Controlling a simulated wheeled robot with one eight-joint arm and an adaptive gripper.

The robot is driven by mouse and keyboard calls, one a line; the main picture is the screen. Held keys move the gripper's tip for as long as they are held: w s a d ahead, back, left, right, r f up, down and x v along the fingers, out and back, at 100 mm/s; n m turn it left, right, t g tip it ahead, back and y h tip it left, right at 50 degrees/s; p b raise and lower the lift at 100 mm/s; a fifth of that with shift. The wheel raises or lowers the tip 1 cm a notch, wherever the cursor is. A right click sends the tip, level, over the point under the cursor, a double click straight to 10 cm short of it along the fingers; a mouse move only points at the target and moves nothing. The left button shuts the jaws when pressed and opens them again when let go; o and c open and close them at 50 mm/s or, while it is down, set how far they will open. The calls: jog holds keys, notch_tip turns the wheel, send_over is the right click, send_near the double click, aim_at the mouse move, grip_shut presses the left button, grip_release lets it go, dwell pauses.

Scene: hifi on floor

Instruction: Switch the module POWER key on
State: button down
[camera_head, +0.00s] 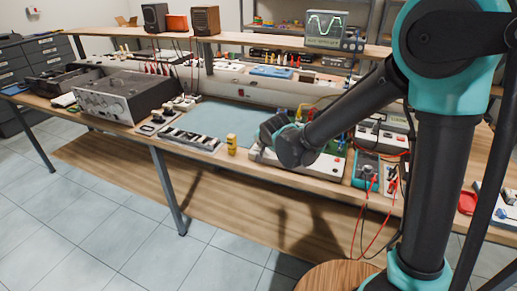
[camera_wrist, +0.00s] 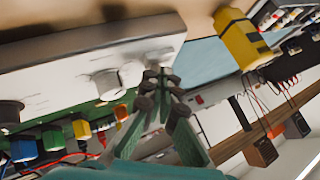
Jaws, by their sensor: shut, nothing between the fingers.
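The module (camera_head: 328,166) is a pale box with a green top, lying near the front edge of the bench. I cannot read any label, so I cannot tell which part is the POWER key. My gripper (camera_wrist: 163,80) is shut and empty, with its fingertips beside the panel's end; whether they touch it I cannot tell. In the head view my wrist hides the module's left part and my fingertips.
Coloured plugs (camera_wrist: 50,138) with wires stand along the module's far side. A yellow-and-black object (camera_head: 231,144) stands just left of it, also in the wrist view (camera_wrist: 243,38). A blue multimeter (camera_head: 366,170) with red leads lies to the right. A blue-green mat (camera_head: 220,115) is mostly clear.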

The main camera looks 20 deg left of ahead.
jog(key=shift+r, duration=0.1)
jog(key=shift+r, duration=2.95)
